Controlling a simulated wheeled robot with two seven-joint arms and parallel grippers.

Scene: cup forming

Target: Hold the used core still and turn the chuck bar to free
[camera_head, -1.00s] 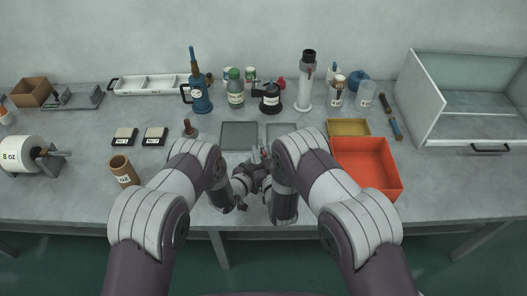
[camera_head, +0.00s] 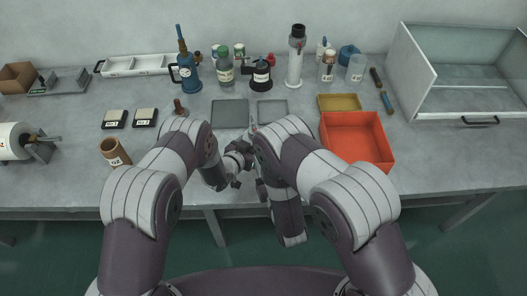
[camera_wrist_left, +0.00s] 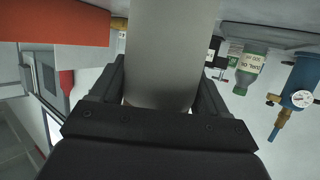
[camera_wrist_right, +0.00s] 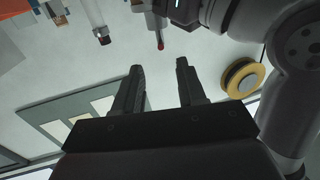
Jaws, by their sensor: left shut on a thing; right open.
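My left gripper (camera_wrist_left: 160,78) is shut on a plain grey cylinder (camera_wrist_left: 172,35), which looks like the used core. The cylinder fills the middle of the left wrist view, and its far end is out of frame. My right gripper (camera_wrist_right: 159,66) is open, with nothing between its fingers. Beyond its fingertips in the right wrist view is a short rod with a red tip (camera_wrist_right: 160,44), apart from them. I cannot tell whether it is the chuck bar. In the head view my arms largely hide the work at the middle of the table.
An empty orange tray (camera_head: 357,140) lies right of my arms. Two flat grey trays (camera_head: 230,113) are behind them. A brown cup (camera_head: 115,152) stands at left; a glass-sided cabinet (camera_head: 465,75) at right.

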